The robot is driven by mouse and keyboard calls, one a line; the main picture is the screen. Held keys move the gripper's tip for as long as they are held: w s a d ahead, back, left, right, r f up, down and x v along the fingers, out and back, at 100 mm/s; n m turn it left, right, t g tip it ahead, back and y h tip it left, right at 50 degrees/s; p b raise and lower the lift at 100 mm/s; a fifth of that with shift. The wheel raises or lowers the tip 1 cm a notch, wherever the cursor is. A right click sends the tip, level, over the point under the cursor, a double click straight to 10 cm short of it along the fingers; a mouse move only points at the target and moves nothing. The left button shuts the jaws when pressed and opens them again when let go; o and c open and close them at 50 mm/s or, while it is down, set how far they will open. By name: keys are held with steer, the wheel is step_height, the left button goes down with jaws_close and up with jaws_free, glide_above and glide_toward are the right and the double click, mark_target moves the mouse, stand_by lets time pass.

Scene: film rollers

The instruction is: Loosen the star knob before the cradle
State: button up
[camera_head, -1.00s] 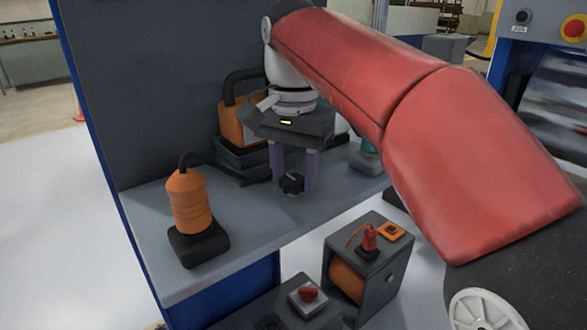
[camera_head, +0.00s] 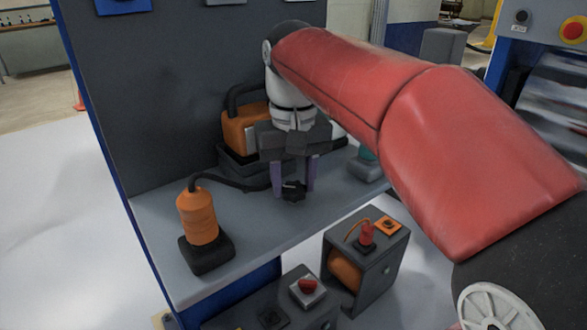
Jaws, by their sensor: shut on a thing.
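The black star knob (camera_head: 293,191) stands on the grey shelf (camera_head: 168,216), near its front edge. My gripper (camera_head: 294,187) points down over it, with its purple fingers on either side of the knob, shut on it. Behind my gripper is an orange and black unit (camera_head: 243,132) in a dark cradle (camera_head: 236,163); my wrist and gripper hide part of both.
An orange bottle-shaped device (camera_head: 197,216) with a black hose stands on the shelf at left. A teal and grey item (camera_head: 366,163) is right of my gripper. Below the shelf are a dark box with an orange roll (camera_head: 345,269) and a red knob (camera_head: 307,286).

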mark_target(293, 187)
steer(key=n+p, duration=0.2)
steer(key=n, duration=0.3)
steer(key=shift+r+n, duration=0.15)
steer(key=shift+n, duration=0.15)
steer(key=shift+n+p, duration=0.85)
steer(key=shift+n, duration=1.35)
steer(key=o, duration=1)
step_height(293, 187, up, 8)
steer(key=shift+f, duration=0.25)
